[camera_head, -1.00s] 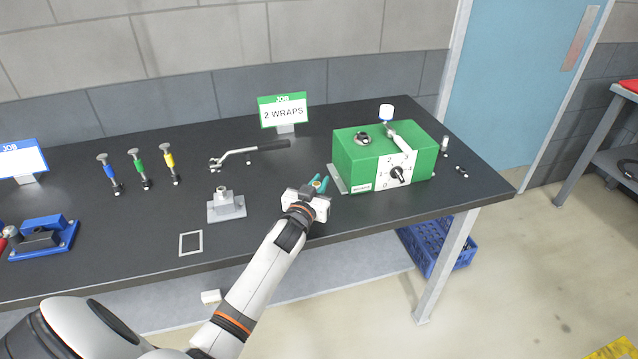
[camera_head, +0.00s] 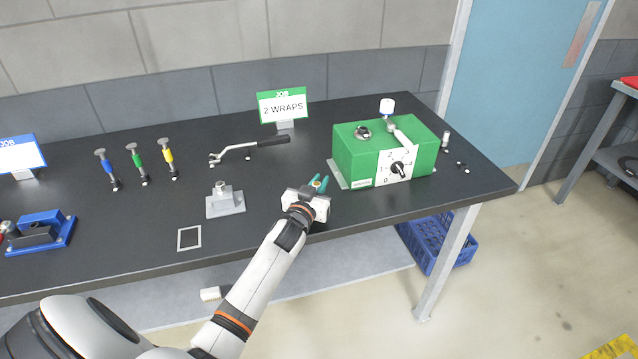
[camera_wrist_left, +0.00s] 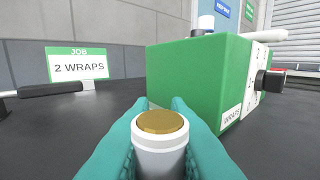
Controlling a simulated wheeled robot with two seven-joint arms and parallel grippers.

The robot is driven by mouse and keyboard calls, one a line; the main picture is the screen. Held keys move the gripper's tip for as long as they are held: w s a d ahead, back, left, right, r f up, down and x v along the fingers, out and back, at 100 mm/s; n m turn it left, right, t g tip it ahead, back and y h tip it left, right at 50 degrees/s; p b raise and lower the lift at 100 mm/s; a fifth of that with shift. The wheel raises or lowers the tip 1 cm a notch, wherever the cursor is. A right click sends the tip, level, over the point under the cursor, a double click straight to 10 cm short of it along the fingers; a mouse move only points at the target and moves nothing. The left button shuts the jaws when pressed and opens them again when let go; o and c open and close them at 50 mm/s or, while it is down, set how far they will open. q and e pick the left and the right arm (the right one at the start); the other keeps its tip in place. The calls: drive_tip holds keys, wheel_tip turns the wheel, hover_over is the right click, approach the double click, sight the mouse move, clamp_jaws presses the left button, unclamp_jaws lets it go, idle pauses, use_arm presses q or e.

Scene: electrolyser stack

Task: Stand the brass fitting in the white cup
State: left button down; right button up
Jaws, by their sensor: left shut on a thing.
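My left gripper (camera_head: 318,185) is shut on a pale grey-white cylinder (camera_wrist_left: 160,160) with a brass-coloured round top (camera_wrist_left: 160,122). The teal fingers hold it upright from both sides, in front of the green box's left corner. In the head view only a small brass spot shows between the fingers. I cannot tell whether the brass top is part of the cylinder or a separate piece inside it. A small white upright cylinder (camera_head: 446,138) stands right of the green box; I cannot tell whether it is the cup. My right gripper is not in view.
The green box (camera_head: 352,153) with a dial and a white-topped lever (camera_head: 387,106) stands just right of my gripper. A grey block (camera_head: 225,205) and a flat white frame (camera_head: 189,238) lie to the left. A black-handled tool (camera_head: 250,149) lies behind, before the "2 WRAPS" sign (camera_head: 282,106).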

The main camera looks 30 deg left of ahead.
use_arm(q)
drive_tip(key=shift+f, duration=0.25)
drive_tip(key=c, duration=1.3)
unclamp_jaws()
drive_tip(key=shift+s, duration=0.1)
drive_tip(key=b+v, duration=0.2)
drive_tip(key=v, duration=0.8)
drive_tip(key=shift+s+d+f, duration=0.1)
drive_tip(key=shift+s, duration=0.3)
drive_tip(key=shift+s+d, duration=0.1)
drive_tip(key=shift+s, duration=0.4)
